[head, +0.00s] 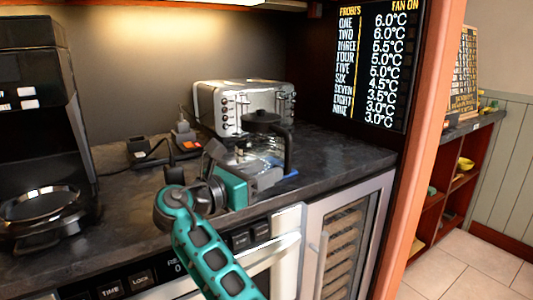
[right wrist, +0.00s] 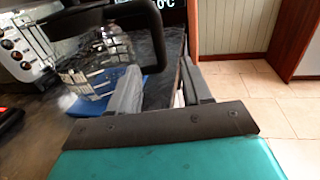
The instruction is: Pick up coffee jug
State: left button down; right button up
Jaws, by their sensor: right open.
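The coffee jug (head: 262,143) is clear glass with a black lid and a black handle. The handle is left of and beyond the fingers. My left gripper is not in view.
A metal toaster (head: 212,106) stands behind the jug. A black coffee machine (head: 38,130) stands at the left. Small dark devices (head: 148,150) lie on the counter (head: 340,150). A glass-doored cabinet (head: 345,240) is below; an orange post (head: 428,130) stands at the right.

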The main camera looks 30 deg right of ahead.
aim_at(286, 162)
jog(key=b+x, duration=0.1)
jog(key=x, duration=0.4)
jog(key=shift+d, duration=0.4)
jog(key=shift+r, duration=0.1)
jog(key=shift+c, duration=0.3)
jog(key=shift+a, duration=0.1)
grip_shut()
dwell(0.5)
